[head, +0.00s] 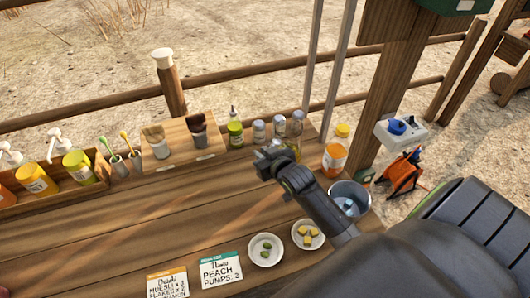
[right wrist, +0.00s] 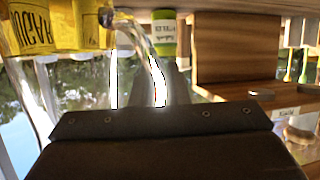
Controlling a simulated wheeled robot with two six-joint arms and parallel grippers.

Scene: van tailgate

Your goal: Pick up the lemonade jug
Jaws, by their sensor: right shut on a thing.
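My right gripper (head: 275,160) is over the back of the wooden counter, in front of the glass containers. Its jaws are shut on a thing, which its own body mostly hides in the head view. In the right wrist view a clear, curved glass handle (right wrist: 148,48) runs to the jaws; I take it for the lemonade jug's. In the head view a clear yellowish glass vessel (head: 296,125), probably this jug, shows partly behind the gripper. I cannot tell whether it touches the counter. My left gripper is not in view.
Small jars (head: 259,131) and a green bottle (head: 235,129) stand left of the gripper. An orange jug (head: 334,158) and a metal bucket (head: 362,190) are to the right. Two small bowls (head: 265,260) sit nearer. The counter's left middle is clear.

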